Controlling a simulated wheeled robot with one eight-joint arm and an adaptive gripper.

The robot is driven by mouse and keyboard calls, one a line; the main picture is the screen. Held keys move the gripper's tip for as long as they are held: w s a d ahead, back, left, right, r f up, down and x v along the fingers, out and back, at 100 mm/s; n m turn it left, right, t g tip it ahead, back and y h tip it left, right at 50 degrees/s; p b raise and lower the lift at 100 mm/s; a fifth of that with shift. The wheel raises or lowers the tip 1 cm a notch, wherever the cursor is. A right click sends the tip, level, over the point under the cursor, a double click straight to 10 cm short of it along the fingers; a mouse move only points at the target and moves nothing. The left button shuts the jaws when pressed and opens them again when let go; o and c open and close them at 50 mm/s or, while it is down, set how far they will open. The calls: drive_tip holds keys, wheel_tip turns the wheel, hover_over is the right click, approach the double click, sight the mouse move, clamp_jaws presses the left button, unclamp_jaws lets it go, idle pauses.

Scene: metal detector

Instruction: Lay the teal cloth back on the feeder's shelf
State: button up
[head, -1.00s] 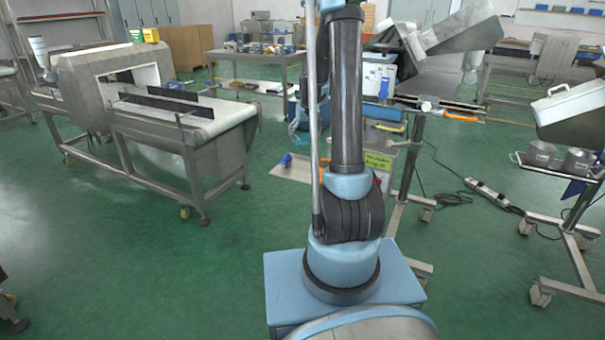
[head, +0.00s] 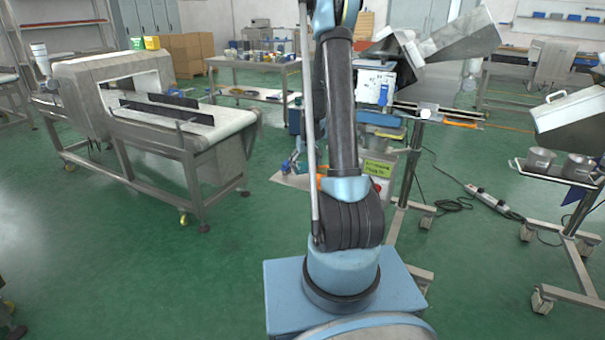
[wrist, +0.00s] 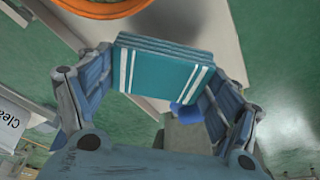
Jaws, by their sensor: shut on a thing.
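The teal cloth (wrist: 160,72), folded in a stack with white stripes near its ends, is between the fingers of my gripper (wrist: 157,80) in the wrist view. My gripper is shut on it, one finger at each side. In the head view the cloth cannot be made out; my arm hides part of that area. The feeder (head: 455,38), with its slanted metal chute, stands behind my arm to the right. A narrow shelf (head: 436,112) on it carries an orange-handled thing (head: 460,124).
An orange round rim (wrist: 100,6) and a pale surface show at the top of the wrist view, close to the cloth. A conveyor with detector tunnel (head: 90,85) stands left. A wheeled stand (head: 567,240) is right, with a cable on the floor. Green floor is clear front left.

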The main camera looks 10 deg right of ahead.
sight(305, 166)
drive_tip(key=shift+f, duration=1.7)
drive_tip(key=o, duration=1)
drive_tip(key=shift+r, duration=0.1)
